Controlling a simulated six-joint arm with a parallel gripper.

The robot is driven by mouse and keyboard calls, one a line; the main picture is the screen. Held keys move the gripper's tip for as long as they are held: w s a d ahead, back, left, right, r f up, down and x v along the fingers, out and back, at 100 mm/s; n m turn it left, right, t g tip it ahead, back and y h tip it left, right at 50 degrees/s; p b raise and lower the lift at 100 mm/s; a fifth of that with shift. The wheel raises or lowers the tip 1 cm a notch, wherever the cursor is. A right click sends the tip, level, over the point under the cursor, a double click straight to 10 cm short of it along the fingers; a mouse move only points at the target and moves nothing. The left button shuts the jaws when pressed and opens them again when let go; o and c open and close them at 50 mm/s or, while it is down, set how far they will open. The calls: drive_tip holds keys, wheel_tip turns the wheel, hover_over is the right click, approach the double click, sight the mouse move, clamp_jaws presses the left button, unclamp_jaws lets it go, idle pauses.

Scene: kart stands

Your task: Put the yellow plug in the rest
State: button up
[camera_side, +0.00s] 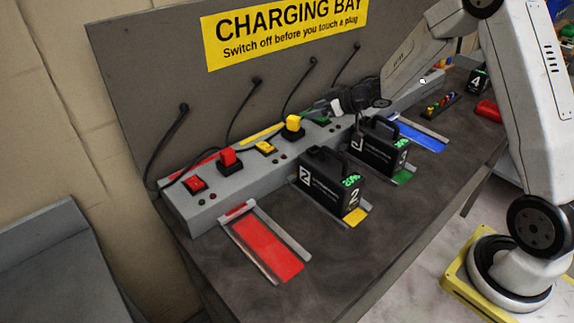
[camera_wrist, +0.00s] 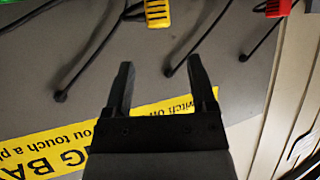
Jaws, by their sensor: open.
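The yellow plug (camera_side: 293,124) stands upright on the grey charging bar (camera_side: 205,208), beside a yellow switch (camera_side: 265,147). It also shows at the top of the wrist view (camera_wrist: 157,14), ahead of my fingers, with its dark cable. A yellow strip (camera_side: 262,133) lies along the back of the bar, left of the plug; I cannot tell if it is the rest. My gripper (camera_wrist: 162,68) is open, with nothing between its fingers. In the side view it is a dark shape over the bar, right of the yellow plug and apart from it.
A red plug (camera_side: 227,157) and red switch (camera_side: 195,184) are on the bar's left part. Black battery packs (camera_side: 325,184) (camera_side: 380,150) stand in front on yellow and green bays. The red bay (camera_side: 268,248) is empty. Cables hang from the back panel (camera_side: 140,80).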

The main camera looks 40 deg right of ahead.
drive_tip(key=shift+v, duration=0.95)
drive_tip(key=s+a+f+m+g+h, duration=0.1)
drive_tip(key=s+a+g, duration=0.3)
drive_tip(key=s, duration=0.8)
drive_tip(key=s+a+f+m+g+h, duration=0.1)
drive_tip(key=s+a+m+g+h, duration=0.2)
drive_tip(key=s, duration=0.9)
drive_tip(key=a+g, duration=0.1)
drive_tip(key=a, duration=0.2)
drive_tip(key=shift+s+a+g+h, duration=0.25)
drive_tip(key=shift+a+g+h, duration=0.05)
drive_tip(key=shift+a+g, duration=0.1)
